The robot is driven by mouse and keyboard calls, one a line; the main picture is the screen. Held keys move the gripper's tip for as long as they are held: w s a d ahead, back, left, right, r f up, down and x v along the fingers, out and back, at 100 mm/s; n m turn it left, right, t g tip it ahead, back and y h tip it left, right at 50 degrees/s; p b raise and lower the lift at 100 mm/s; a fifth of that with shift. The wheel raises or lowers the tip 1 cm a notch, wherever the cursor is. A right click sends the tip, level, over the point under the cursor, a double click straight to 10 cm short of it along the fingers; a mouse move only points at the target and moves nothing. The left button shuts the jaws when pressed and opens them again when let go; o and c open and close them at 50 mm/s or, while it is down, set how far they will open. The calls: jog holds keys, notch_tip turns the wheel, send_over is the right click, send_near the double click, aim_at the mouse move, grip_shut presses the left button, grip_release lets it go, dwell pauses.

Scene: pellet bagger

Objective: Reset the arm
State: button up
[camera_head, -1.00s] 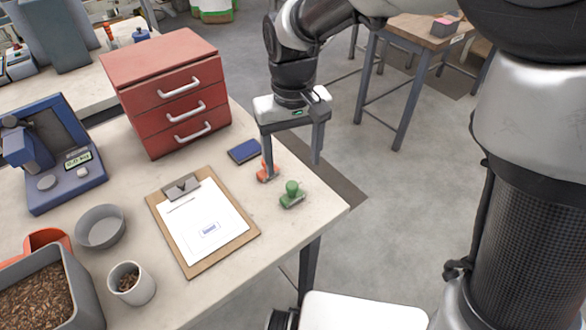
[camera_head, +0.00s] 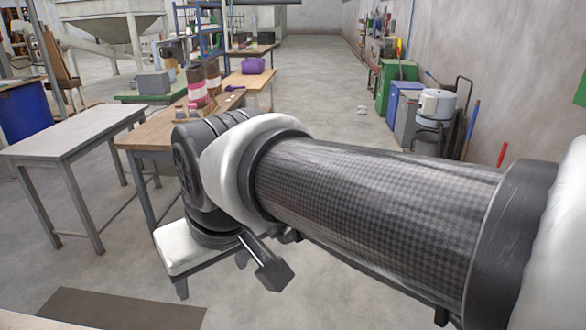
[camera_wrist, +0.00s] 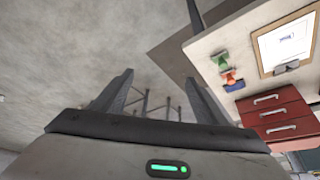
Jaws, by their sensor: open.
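My gripper (camera_wrist: 158,88) shows in the wrist view with its two dark fingers spread apart and nothing between them. It points out over the grey floor, clear of the worktable (camera_wrist: 212,42), which lies to its right in that view. In the head view my arm stretches across the middle and right, and I cannot make out the fingers there.
On the worktable are a green stamp (camera_wrist: 221,60), an orange stamp (camera_wrist: 230,77), a blue pad (camera_wrist: 235,87), a clipboard (camera_wrist: 262,52) and a red drawer unit (camera_wrist: 278,115). In the head view, a grey table (camera_head: 75,132) and wooden bench (camera_head: 150,132) stand at left; floor is open behind.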

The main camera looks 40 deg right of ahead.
jog(key=shift+s+d+m+t, duration=0.3)
jog(key=shift+s+d, duration=0.45)
jog(key=shift+s, duration=0.1)
notch_tip(320, 180, up, 12)
jog(key=p, duration=1.2)
